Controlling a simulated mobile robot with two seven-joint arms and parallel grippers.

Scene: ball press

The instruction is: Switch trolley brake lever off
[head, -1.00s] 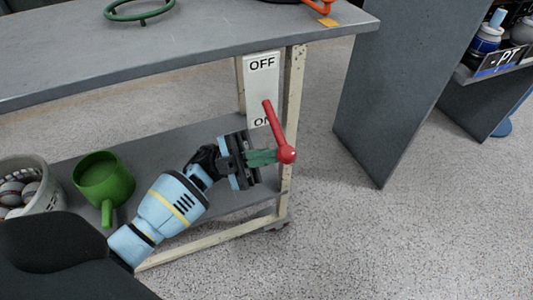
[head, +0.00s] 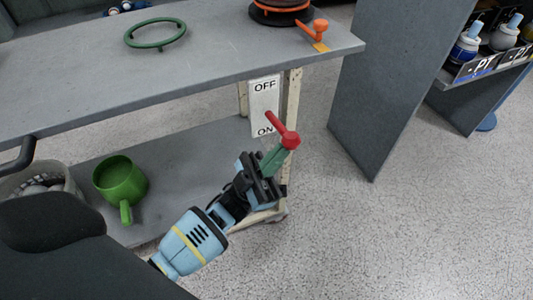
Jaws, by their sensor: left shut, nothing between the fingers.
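The red brake lever (head: 282,130) is on the trolley's end, in front of a white plate (head: 264,100) marked OFF at the top and ON at the bottom. Its ball knob sticks out to the lower right, level with or just below the ON mark. My left gripper (head: 272,160) is shut, with its green fingertips just under the knob. They look to touch it or nearly so, and I cannot tell which. The grey trolley (head: 210,60) has a top and a lower shelf. My right gripper is not in view.
A green pot (head: 120,180) and a grey basket (head: 70,184) stand on the lower shelf. A green ring stand (head: 155,35) and a dark round device with an orange handle (head: 320,27) are on top. A grey panel (head: 395,80) stands to the right, with clear floor between.

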